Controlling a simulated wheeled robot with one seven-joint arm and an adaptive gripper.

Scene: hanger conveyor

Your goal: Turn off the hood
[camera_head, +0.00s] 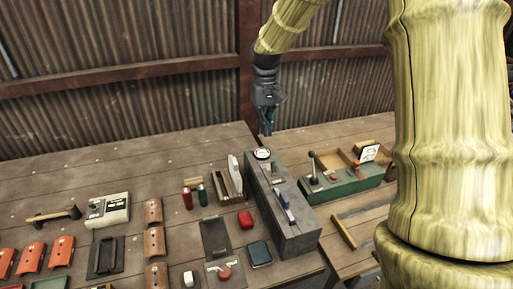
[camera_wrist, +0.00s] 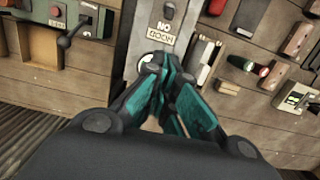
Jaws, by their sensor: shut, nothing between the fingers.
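A long grey control box (camera_head: 290,235) stands on the bench in the head view, with a round dial (camera_head: 262,153) at its far end and switches along its top. In the wrist view the same box (camera_wrist: 136,38) carries a dark switch knob (camera_wrist: 169,10) and a label (camera_wrist: 162,38) that appears upside down; it seems to read ON and HOOD. My gripper (camera_head: 268,130) is above the far end of the box, pointing down. In the wrist view its teal fingers (camera_wrist: 165,66) meet at the tips, empty, and partly cover the dial. I cannot tell whether they touch it.
A green box (camera_head: 345,185) with a lever and red button stands right of the grey box. A wooden tray (camera_head: 229,181), red and dark bottles (camera_head: 187,198) and a black plate (camera_head: 215,238) lie to the left. The corrugated wall is behind. The bench's back left is clear.

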